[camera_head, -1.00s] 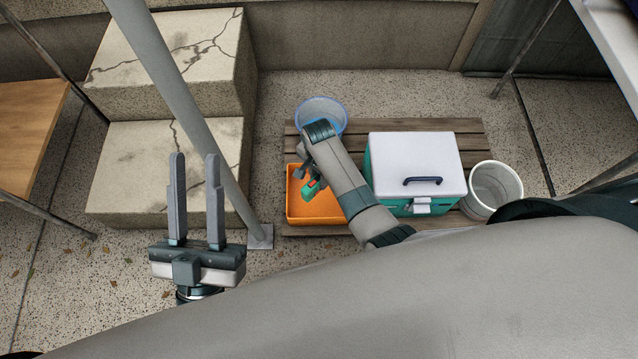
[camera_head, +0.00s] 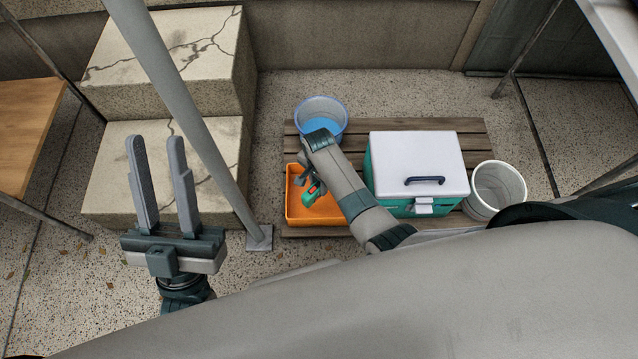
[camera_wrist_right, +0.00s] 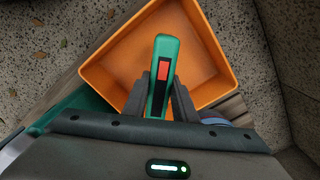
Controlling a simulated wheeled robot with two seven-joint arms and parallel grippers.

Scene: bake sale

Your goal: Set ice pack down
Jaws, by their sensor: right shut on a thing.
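My right gripper (camera_wrist_right: 159,96) is shut on a slim green ice pack (camera_wrist_right: 164,62) with a red patch and a dark strip. In the wrist view the ice pack stands out between the fingers, over the orange tray (camera_wrist_right: 218,45). In the head view the right gripper (camera_head: 308,188) and the ice pack (camera_head: 313,194) are over the orange tray (camera_head: 293,207); I cannot tell whether the ice pack touches its floor. The tray's visible inside looks empty, and my arm hides its right part. My left gripper (camera_head: 157,145) is open and empty, left of the post.
The tray is on a wooden pallet (camera_head: 470,148) with a blue-rimmed bucket (camera_head: 322,107), a teal cooler with a shut white lid (camera_head: 415,155) and a pale bin (camera_head: 497,187). A grey post (camera_head: 185,90) and cracked stone steps (camera_head: 115,150) are at left.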

